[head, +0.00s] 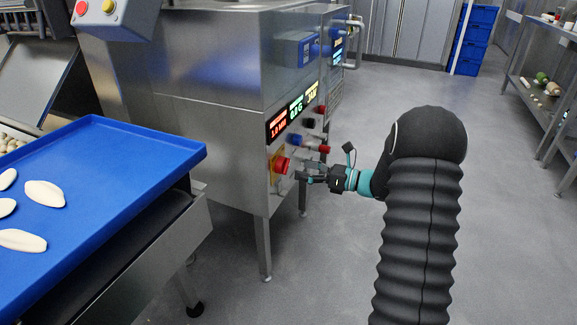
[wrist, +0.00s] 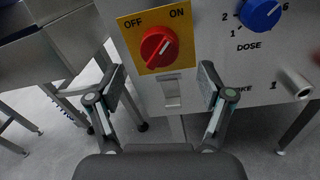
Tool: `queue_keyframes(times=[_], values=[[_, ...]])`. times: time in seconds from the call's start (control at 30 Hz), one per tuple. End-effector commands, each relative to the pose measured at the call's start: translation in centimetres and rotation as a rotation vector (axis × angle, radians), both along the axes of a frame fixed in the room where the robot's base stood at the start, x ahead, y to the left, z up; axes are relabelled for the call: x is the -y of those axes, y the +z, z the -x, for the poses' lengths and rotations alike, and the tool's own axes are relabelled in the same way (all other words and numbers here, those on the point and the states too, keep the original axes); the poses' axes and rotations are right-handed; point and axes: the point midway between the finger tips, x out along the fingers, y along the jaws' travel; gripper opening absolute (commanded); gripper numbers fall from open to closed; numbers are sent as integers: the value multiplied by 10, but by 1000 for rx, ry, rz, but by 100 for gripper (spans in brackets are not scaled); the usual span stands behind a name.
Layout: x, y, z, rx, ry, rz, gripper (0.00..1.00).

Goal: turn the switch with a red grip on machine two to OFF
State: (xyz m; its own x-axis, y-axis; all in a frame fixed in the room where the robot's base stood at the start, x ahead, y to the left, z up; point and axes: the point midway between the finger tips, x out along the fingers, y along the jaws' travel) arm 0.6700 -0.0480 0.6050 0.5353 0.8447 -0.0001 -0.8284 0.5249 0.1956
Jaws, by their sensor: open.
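The switch with a red grip (wrist: 158,48) sits on a yellow plate (wrist: 128,24) in the wrist view. The grip looks tilted up and to the right, towards ON. In the head view the red grip (head: 281,165) is on the front of the steel machine (head: 230,110). My gripper (wrist: 161,84) is open and empty, its fingers spread on either side below the grip, apart from it. In the head view my gripper (head: 303,173) is just right of the grip.
A blue DOSE knob (wrist: 261,14) and a metal stub (wrist: 295,84) are right of the switch. Lit displays (head: 292,115) and more knobs line the panel. The grey floor (head: 290,280) is open.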

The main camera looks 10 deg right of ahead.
Motion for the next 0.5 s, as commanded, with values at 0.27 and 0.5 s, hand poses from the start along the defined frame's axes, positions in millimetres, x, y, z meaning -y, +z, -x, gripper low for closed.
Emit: queue_keyframes(times=[0.27,0.5], values=[[-36,1,-22,1,3,0,80],[-47,0,-29,1,0,1,80]])
